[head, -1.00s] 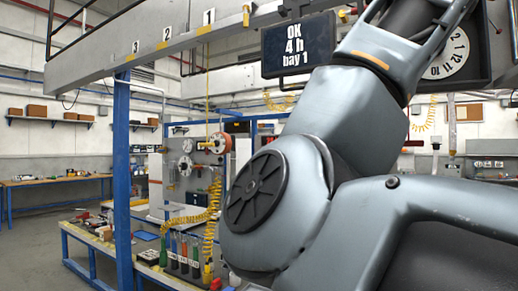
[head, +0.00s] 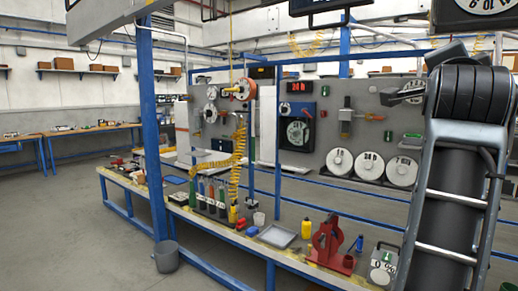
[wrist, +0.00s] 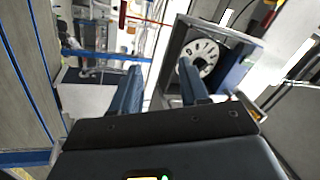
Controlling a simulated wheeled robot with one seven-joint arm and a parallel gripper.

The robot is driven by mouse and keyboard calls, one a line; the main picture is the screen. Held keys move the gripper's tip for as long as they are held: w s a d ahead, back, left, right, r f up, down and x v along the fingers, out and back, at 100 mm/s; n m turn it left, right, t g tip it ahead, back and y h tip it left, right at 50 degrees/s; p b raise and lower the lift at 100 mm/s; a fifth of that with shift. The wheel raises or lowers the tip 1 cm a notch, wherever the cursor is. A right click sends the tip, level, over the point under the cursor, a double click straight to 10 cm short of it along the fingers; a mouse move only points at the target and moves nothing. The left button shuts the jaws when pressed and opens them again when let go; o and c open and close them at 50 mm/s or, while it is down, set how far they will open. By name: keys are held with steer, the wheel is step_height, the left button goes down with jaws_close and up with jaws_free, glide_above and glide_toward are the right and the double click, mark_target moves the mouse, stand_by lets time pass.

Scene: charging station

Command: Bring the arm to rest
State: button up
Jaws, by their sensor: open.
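My gripper (wrist: 160,88) shows in the wrist view with its two dark blue fingers spread apart. Nothing is between the fingers. Beyond the right finger is a dial with a white numbered face (wrist: 203,58) in a dark frame. In the head view my arm stands at the right edge, a dark link with light crossbars. My gripper cannot be made out in the head view.
A long blue-framed bench (head: 190,212) runs across the head view, with a red stand (head: 327,240), a grey tray (head: 277,236) and a row of bottles. A blue post (head: 151,130) rises at its front. A grey bin (head: 166,257) stands on the floor. The floor at left (head: 60,240) is clear.

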steer(key=s+a+f+n+t+y, duration=0.1)
steer(key=s+a+f+n+y, duration=0.3)
steer(key=f, duration=0.9)
steer(key=s+f+n+y, duration=0.2)
steer(key=s+f+n, duration=0.5)
steer(key=f, duration=0.5)
steer(key=s+a+f+n+t+y, duration=0.1)
steer(key=s+a+f+n+y, duration=0.3)
steer(key=f, duration=0.9)
steer(key=s+f+n+g+y, duration=0.15)
steer(key=s+f, duration=0.25)
steer(key=s, duration=0.4)
steer(key=s+f+n+g, duration=0.1)
steer(key=s+f+n, duration=0.25)
steer(key=s, duration=0.35)
steer(key=s+a+g, duration=0.1)
steer(key=s+a, duration=0.1)
steer(key=s, duration=0.7)
steer(key=s+a+g+b, duration=0.1)
steer(key=s, duration=0.8)
steer(key=shift+s+a+f, duration=0.35)
steer(key=shift+a+f, duration=0.05)
steer(key=shift+y, duration=0.25)
